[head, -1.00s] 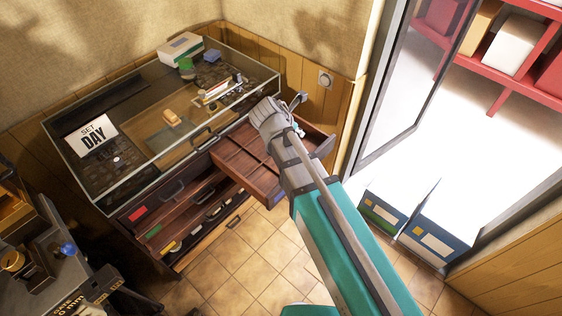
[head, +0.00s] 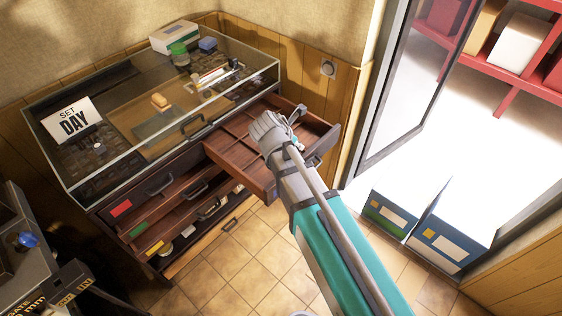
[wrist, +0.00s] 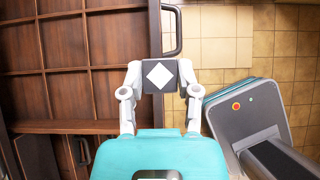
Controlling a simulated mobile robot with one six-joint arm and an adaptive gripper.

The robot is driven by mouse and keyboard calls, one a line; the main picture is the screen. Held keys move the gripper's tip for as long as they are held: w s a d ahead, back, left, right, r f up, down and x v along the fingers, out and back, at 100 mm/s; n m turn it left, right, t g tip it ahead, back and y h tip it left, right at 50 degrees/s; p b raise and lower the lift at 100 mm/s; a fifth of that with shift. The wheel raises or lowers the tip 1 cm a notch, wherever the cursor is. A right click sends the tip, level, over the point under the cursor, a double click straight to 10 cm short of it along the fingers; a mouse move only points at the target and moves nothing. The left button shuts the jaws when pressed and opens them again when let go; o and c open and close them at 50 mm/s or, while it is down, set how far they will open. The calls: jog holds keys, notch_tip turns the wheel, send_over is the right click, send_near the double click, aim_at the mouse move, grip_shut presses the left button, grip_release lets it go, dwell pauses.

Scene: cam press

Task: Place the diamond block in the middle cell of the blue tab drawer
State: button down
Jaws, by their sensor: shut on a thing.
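My gripper (wrist: 160,80) is shut on the diamond block (wrist: 160,73), a dark block with a white diamond on its face. In the wrist view the block overlaps the front wall of an open wooden drawer (wrist: 154,35), beside its handle. The height of the block above the drawer is hard to tell. The drawer's visible cells look empty. In the head view the same drawer (head: 232,152) stands pulled out at the cabinet's right end, with my gripper (head: 297,116) over it. My arm hides part of it and the block there.
A glass display case (head: 150,100) tops the cabinet. Drawers with red (head: 121,208), green (head: 138,229) and yellow (head: 155,247) tabs lie to the left. A glass door (head: 410,90) and boxes (head: 450,240) stand right. Tiled floor in front is clear.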

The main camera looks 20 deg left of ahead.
notch_tip(320, 180, down, 5)
jog(key=b, duration=0.4)
jog(key=shift+f, duration=0.15)
jog(key=w+a+f+b, duration=0.2)
jog(key=w+f+b, duration=0.1)
jog(key=w+a+f+b, duration=0.2)
jog(key=w+f+b, duration=0.1)
jog(key=w, duration=0.1)
jog(key=w+a+f+b, duration=0.3)
jog(key=w, duration=0.1)
jog(key=shift+w, duration=0.1)
dwell(0.3)
jog(key=shift+w+a+f+b, duration=0.25)
jog(key=shift+w+f+b, duration=0.2)
jog(key=shift+f+b, duration=0.2)
jog(key=shift+s+f+b, duration=0.1)
jog(key=shift+f+b, duration=1.25)
